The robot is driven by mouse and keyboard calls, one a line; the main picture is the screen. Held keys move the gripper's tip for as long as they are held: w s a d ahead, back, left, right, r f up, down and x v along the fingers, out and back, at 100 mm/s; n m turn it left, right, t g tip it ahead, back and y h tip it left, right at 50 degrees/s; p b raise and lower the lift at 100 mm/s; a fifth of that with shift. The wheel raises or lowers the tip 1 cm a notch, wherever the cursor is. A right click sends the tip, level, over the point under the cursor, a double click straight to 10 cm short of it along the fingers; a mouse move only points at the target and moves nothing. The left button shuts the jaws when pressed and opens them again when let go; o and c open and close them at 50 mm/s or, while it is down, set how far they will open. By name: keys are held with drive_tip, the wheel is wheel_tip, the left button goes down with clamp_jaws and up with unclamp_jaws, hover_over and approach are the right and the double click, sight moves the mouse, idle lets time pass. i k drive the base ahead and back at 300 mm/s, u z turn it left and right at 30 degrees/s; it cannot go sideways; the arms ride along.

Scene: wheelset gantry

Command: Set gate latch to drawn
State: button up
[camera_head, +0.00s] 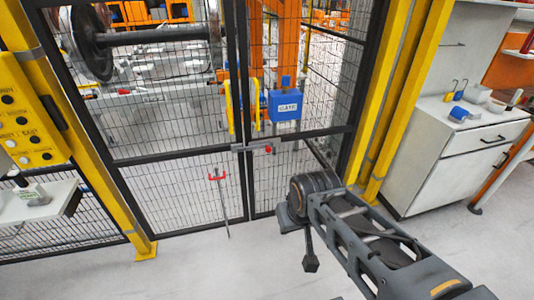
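The gate is a pair of black-framed mesh leaves that look closed. The gate latch (265,148) is a grey bar with a red knob across the meeting stiles, at the middle rail. It is small here, so I cannot tell surely whether its bar is drawn or thrown. A drop rod with a red handle (217,176) stands upright on the left leaf, its foot near the floor. My dark arm reaches in from the lower right, and its far end (305,195) is below and right of the latch, apart from it. I cannot make out the gripper's fingers.
A blue box marked GATE (285,104) hangs right of the stiles. Yellow posts (385,130) flank the gate. A yellow button panel (25,125) is at left. A white cabinet (455,155) with small items stands at right. The floor before the gate is clear.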

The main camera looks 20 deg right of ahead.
sight(268, 146)
drive_tip(key=z, duration=0.25)
drive_tip(key=k, duration=0.25)
drive_tip(key=u, duration=0.9)
drive_tip(key=i, duration=1.1)
drive_tip(key=z, duration=0.4)
